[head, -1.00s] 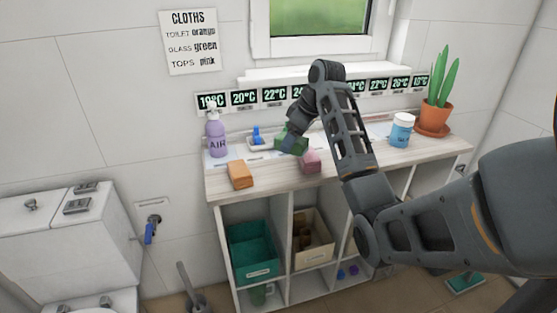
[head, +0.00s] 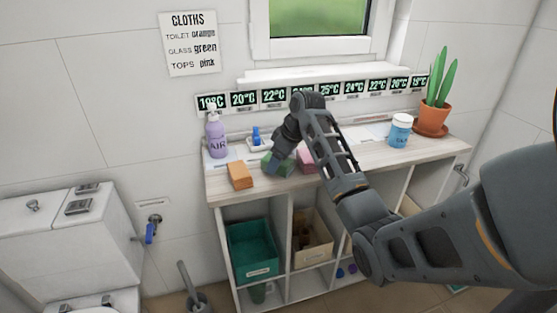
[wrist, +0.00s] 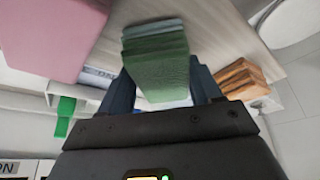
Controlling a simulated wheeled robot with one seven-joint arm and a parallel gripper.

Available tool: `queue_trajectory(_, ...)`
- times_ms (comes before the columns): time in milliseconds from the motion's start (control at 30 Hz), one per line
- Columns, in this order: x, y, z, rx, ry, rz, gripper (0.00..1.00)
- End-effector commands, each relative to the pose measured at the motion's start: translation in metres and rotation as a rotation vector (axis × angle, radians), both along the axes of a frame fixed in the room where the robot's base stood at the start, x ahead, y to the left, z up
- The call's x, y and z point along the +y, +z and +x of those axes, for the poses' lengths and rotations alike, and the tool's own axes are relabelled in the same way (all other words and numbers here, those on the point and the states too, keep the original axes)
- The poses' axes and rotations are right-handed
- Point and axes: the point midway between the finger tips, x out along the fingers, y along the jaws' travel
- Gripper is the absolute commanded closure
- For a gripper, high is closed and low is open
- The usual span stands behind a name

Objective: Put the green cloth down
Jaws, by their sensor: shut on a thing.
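The green cloth (head: 277,163) is a folded block at my gripper (head: 272,166), low over the worktop between the orange cloth (head: 240,175) and the pink cloth (head: 307,158). In the wrist view the green cloth (wrist: 156,62) sits between my two fingers (wrist: 165,92), which are shut on it. The pink cloth (wrist: 52,38) is at the upper left there, and the orange cloth (wrist: 242,80) at the right. I cannot tell whether the green cloth touches the wood. My arm hides part of the pink cloth.
A purple AIR bottle (head: 215,138) and a small tray with a blue item (head: 256,137) stand behind. A white-and-blue tub (head: 400,131) and a potted plant (head: 434,117) are at the right. The worktop (head: 222,192) is bare along its front edge.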

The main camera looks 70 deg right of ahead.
Motion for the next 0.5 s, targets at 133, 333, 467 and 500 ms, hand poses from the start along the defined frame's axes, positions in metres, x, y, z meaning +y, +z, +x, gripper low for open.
queue_trajectory(133, 0.0001, -0.0012, 0.0, 0.0, 0.0, 0.0, 0.27)
queue_trajectory(333, 0.0001, -0.0011, -0.0001, 0.0, 0.0, 0.0, 0.11)
queue_trajectory(467, 0.0001, -0.001, 0.0, 0.0, 0.0, 0.0, 0.11)
queue_trajectory(500, 0.0001, -0.0009, 0.0, 0.0, 0.0, 0.0, 0.11)
